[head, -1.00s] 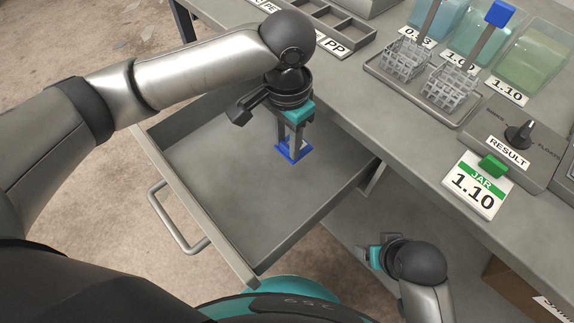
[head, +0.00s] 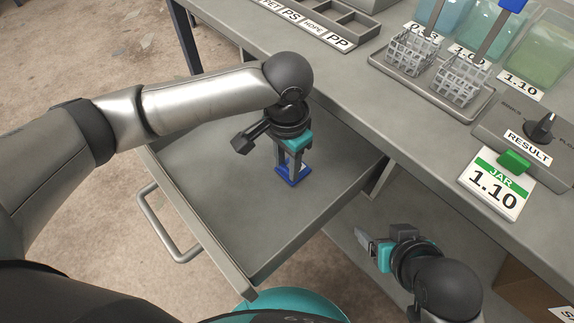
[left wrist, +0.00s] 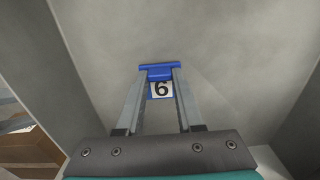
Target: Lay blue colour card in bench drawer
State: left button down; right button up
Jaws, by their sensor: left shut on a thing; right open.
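The blue colour card (head: 294,176) is between the fingers of my left gripper (head: 291,170), inside the open bench drawer (head: 190,190). The left gripper points down and is shut on the card. In the left wrist view the card (left wrist: 157,72) shows a blue edge and a white label reading 6 between the fingertips, with the grey drawer floor (left wrist: 230,50) beyond. I cannot tell whether the card touches the floor. My right gripper (head: 372,248) is open and empty, below the bench edge to the right of the drawer.
The drawer handle (head: 165,230) is at the front left. On the bench top (head: 400,120) stand a tray with wire baskets (head: 412,50), tanks of coloured liquid (head: 540,55), a RESULT box (head: 520,140) and a JAR 1.10 card (head: 495,185). The rest of the drawer floor is clear.

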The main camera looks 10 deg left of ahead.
pick_arm(q)
jog(key=shift+f, duration=0.15)
jog(key=shift+f, duration=0.1)
jog(key=c, duration=0.5)
grip_release()
jog(key=shift+c, duration=0.2)
